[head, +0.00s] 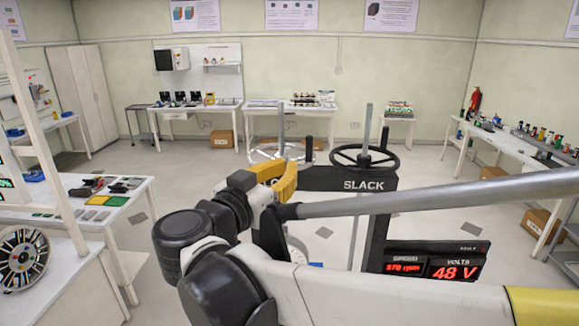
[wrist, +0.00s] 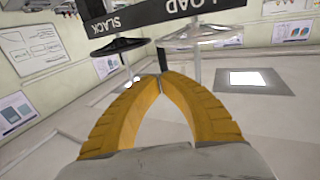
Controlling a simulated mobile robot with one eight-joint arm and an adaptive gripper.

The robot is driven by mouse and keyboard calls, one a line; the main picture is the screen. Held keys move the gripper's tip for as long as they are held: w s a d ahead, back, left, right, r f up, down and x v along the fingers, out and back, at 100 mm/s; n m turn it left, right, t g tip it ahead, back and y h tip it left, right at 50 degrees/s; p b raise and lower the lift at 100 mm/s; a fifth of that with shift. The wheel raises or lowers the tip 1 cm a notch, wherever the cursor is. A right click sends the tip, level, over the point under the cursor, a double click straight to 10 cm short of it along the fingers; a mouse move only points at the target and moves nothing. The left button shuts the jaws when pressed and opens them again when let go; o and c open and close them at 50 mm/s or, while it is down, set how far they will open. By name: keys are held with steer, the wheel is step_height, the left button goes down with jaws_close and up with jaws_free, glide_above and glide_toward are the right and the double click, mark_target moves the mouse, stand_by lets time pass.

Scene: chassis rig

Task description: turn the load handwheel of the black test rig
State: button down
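The black test rig (head: 348,181) stands ahead of me, labelled SLACK on its right part. The silver load handwheel (head: 262,152) is on its left, partly hidden behind my gripper. In the wrist view the load handwheel (wrist: 205,40) is beside the LOAD lettering. A dark upright handle (wrist: 161,58) shows at the wheel's left edge. My gripper (head: 287,170), with yellow fingers, is in front of and just below the wheel. In the wrist view the fingertips (wrist: 160,77) come together with nothing seen between them, close to the handle. I cannot tell whether they touch it.
The black slack handwheel (head: 364,157) is to the right of the load wheel. A red display (head: 435,263) reads 370 rpm and 48 V, low on the rig. A white table with parts (head: 70,213) stands at the left. Benches (head: 520,150) line the right and back; open floor lies between.

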mark_target(311, 152)
steer(key=p+x, duration=0.2)
steer(key=x, duration=0.7)
steer(key=shift+w+d, duration=0.15)
steer(key=shift+w, duration=0.15)
steer(key=shift+w+d+f+n+t+y+b, duration=0.2)
steer(key=shift+w+d+n+t+y+b, duration=0.35)
steer(key=shift+y, duration=0.35)
steer(key=shift+w+d+r+b, duration=0.2)
steer(key=shift+w+b, duration=0.2)
steer(key=shift+d, duration=0.15)
